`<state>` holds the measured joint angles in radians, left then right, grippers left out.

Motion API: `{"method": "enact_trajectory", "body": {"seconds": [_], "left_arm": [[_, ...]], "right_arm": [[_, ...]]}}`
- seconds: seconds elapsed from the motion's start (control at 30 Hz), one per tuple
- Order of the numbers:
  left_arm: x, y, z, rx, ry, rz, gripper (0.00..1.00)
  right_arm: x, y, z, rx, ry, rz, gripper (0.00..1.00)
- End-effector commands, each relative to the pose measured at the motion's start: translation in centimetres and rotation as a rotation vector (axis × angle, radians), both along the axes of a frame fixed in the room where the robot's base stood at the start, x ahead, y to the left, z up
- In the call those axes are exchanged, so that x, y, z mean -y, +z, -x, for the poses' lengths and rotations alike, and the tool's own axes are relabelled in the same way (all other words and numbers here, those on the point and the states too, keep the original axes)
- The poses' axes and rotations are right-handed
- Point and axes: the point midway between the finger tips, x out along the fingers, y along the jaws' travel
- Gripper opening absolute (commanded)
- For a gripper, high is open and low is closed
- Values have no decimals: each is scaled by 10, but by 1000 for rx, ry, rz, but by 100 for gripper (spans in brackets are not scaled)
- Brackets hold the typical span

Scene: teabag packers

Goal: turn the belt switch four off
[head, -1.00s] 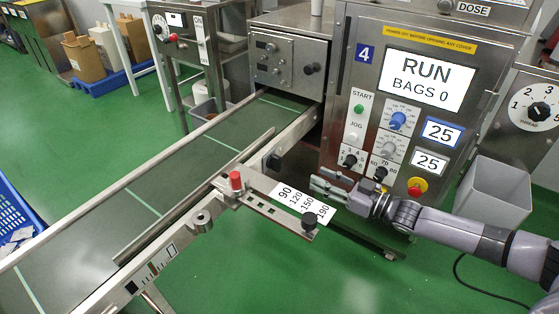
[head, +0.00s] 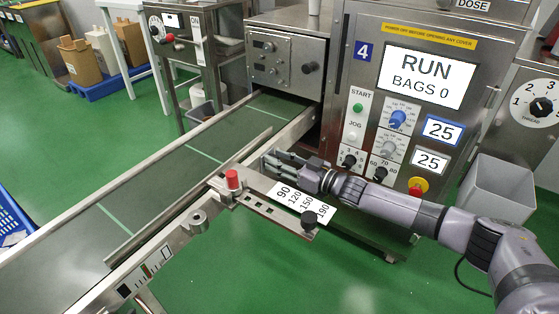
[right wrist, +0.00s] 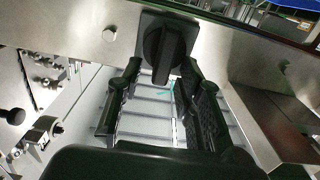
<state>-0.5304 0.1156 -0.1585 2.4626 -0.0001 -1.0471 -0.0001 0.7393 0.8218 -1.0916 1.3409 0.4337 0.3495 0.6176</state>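The belt switch is a black rotary knob (right wrist: 165,52) on a dark square plate on the conveyor's steel side rail. Its grip bar points roughly down in the right wrist view. My right gripper (head: 275,160) is at the rail in the head view, where its fingers cover the switch. In the right wrist view the right gripper (right wrist: 160,70) is open, with one finger on each side of the knob's lower part. I cannot tell whether they touch it. Machine four's display (head: 427,77) reads RUN, BAGS 0. My left gripper is not in view.
A bracket with a red knob (head: 232,179), a number scale (head: 303,204) and a black knob (head: 309,219) sits just below my right gripper. The conveyor belt (head: 150,190) runs to the left. The machine's control panel (head: 395,130) stands behind the arm. A grey bin (head: 492,195) stands right.

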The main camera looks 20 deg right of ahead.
Motion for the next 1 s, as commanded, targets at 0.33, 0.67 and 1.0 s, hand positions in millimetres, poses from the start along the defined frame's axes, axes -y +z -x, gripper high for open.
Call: {"method": "enact_trajectory", "body": {"seconds": [0.33, 0.67, 1.0], "left_arm": [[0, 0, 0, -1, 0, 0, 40], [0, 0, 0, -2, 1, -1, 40], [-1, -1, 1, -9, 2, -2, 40]], "right_arm": [[0, 0, 0, 1, 0, -1, 17], [0, 0, 0, 1, 0, -1, 0], [0, 0, 0, 7, 0, 7, 0]]}}
